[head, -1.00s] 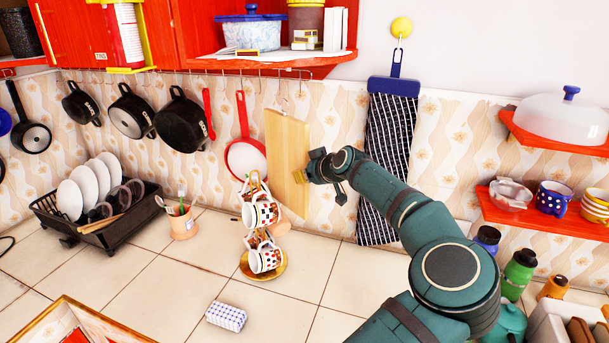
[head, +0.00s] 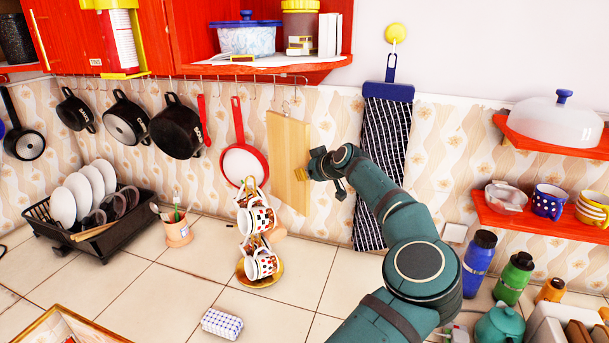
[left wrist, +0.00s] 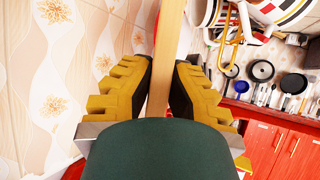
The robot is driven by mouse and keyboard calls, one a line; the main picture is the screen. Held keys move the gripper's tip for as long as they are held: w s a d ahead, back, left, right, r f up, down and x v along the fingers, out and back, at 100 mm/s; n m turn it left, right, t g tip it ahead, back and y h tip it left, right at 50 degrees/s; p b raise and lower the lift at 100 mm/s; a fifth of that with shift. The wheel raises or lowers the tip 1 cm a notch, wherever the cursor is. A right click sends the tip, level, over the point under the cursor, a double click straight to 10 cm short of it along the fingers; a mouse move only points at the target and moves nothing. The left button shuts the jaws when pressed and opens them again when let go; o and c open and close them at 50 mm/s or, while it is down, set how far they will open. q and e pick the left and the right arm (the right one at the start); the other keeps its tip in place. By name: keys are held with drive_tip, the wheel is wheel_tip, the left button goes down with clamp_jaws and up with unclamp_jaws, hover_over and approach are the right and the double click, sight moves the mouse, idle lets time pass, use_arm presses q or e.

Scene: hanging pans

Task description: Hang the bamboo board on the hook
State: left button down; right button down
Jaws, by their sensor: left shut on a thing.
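The bamboo board (head: 285,165) is a pale, upright wooden slab in front of the patterned wall, below the hook rail (head: 250,77). A small wire hook (head: 286,106) shows at its top edge. I cannot tell whether this touches the rail. My left gripper (head: 302,173) is shut on the board's right edge. In the left wrist view, the board (left wrist: 169,45) stands edge-on between the yellow fingers of the left gripper (left wrist: 163,85). My right gripper is not in view.
A red pan (head: 244,163) hangs left of the board, and a striped apron (head: 384,160) hangs to its right. A mug stand (head: 258,268) with cups stands below. Black pans (head: 177,132) hang farther left.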

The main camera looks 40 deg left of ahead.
use_arm(q)
drive_tip(key=shift+w+a+f+p, duration=0.1)
drive_tip(key=shift+w+a+f, duration=0.15)
drive_tip(key=shift+w, duration=0.65)
drive_tip(key=shift+w+a+f+p, duration=0.1)
drive_tip(key=shift+w+a, duration=0.25)
drive_tip(key=shift+w, duration=0.6)
drive_tip(key=shift+w+a+f+p, duration=0.1)
drive_tip(key=shift+w+a+f, duration=0.15)
drive_tip(key=shift+w, duration=0.65)
drive_tip(key=c, duration=1)
unclamp_jaws()
drive_tip(key=shift+c, duration=0.2)
drive_tip(key=v, duration=1.2)
